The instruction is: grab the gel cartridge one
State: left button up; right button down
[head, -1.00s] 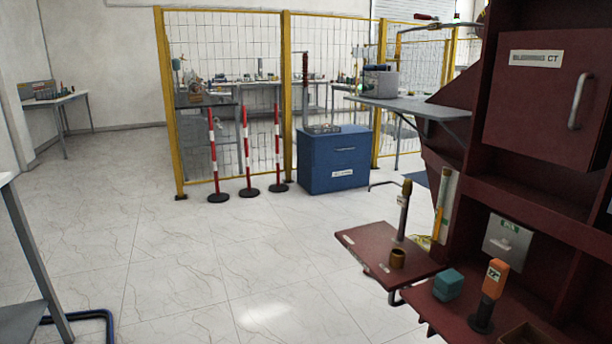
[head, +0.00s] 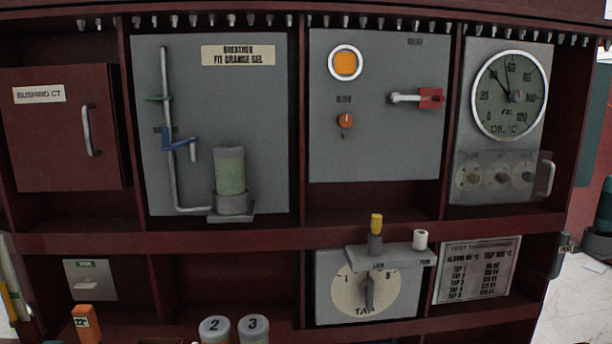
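No cartridge marked 1 shows in the head view. Two grey-topped cylinders marked 2 (head: 214,330) and 3 (head: 253,330) stand at the bottom edge, their lower parts cut off by the frame. A green-filled cartridge (head: 230,172) sits upright in a grey holder on the breather panel (head: 262,110), under a label that reads "fit orange gel". Neither of my grippers is in view.
The dark red cabinet (head: 230,243) fills the view. An orange block (head: 86,322) stands at lower left. A small ledge (head: 392,257) with a yellow-topped piece and a white cylinder juts out above the tap dial (head: 345,297). A gauge (head: 509,95) is at upper right.

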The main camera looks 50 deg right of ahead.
aim_at(228, 161)
jog(key=z, duration=0.25)
jog(key=k, duration=1.3)
jog(key=u, duration=1.1)
jog(key=i, duration=1.1)
jog(key=z, duration=1.15)
jog(key=i, duration=0.75)
jog(key=z, duration=0.8)
